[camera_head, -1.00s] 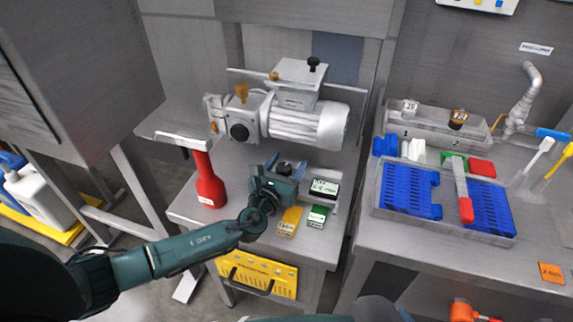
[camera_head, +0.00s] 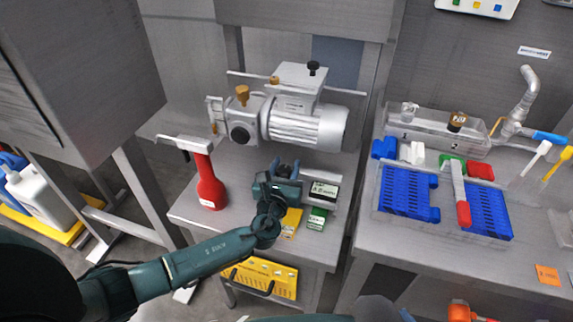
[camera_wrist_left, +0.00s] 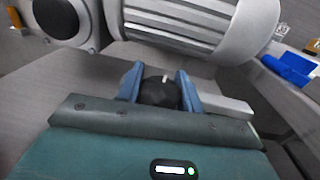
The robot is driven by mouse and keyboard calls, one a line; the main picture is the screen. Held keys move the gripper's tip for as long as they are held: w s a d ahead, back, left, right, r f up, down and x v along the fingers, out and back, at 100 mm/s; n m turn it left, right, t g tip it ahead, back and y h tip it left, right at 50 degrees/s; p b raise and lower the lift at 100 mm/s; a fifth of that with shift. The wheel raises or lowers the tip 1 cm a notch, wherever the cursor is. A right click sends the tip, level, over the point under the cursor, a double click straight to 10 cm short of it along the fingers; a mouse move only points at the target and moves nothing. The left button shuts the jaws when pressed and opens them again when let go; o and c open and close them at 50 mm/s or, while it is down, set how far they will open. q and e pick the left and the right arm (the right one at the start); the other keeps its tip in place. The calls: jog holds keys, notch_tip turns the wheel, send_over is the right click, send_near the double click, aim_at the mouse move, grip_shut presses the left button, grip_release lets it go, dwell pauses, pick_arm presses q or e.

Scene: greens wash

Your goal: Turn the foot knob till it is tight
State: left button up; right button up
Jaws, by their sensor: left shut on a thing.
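The foot knob (camera_wrist_left: 158,91) is a dark ribbed knob below the silver motor, seen in the left wrist view. My left gripper (camera_wrist_left: 160,86) has its two blue fingers on either side of it and is shut on it. My right gripper is not in view.
Blue racks (camera_head: 409,193) lie in a tray on the right bench.

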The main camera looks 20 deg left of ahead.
pick_arm(q)
jog(key=shift+n+y, duration=0.4)
jog(key=shift+y, duration=0.2)
jog(key=o, duration=1)
jog(key=shift+s, duration=0.1)
jog(key=s, duration=0.8)
jog(key=s+d, duration=0.1)
jog(key=s, duration=0.4)
jog(key=shift+d, duration=0.1)
